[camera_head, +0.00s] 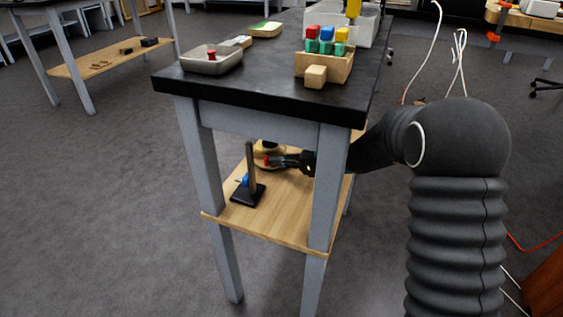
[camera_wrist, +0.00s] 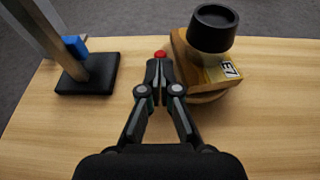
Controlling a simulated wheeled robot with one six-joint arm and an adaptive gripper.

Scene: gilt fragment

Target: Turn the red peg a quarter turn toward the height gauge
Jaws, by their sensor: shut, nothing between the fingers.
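The red peg (camera_wrist: 160,54) shows as a small red tip just beyond my fingertips in the wrist view, at the left side of a wooden fixture (camera_wrist: 188,72). In the head view the red peg (camera_head: 266,160) is at my gripper's left end. My gripper (camera_wrist: 159,68) is shut with its fingers together; it reaches over the lower shelf, also in the head view (camera_head: 274,160). I cannot tell whether it touches the peg. The height gauge (camera_wrist: 88,76), with a black base, upright post and blue slider (camera_wrist: 74,46), stands to the left of the peg.
The fixture bears a black cylinder (camera_wrist: 213,28) and a label reading E7. The lower shelf (camera_head: 285,212) sits between grey table legs under a black top (camera_head: 262,92). A grey tray (camera_head: 212,64) and a wooden rack (camera_head: 325,66) of colored pieces stand on top.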

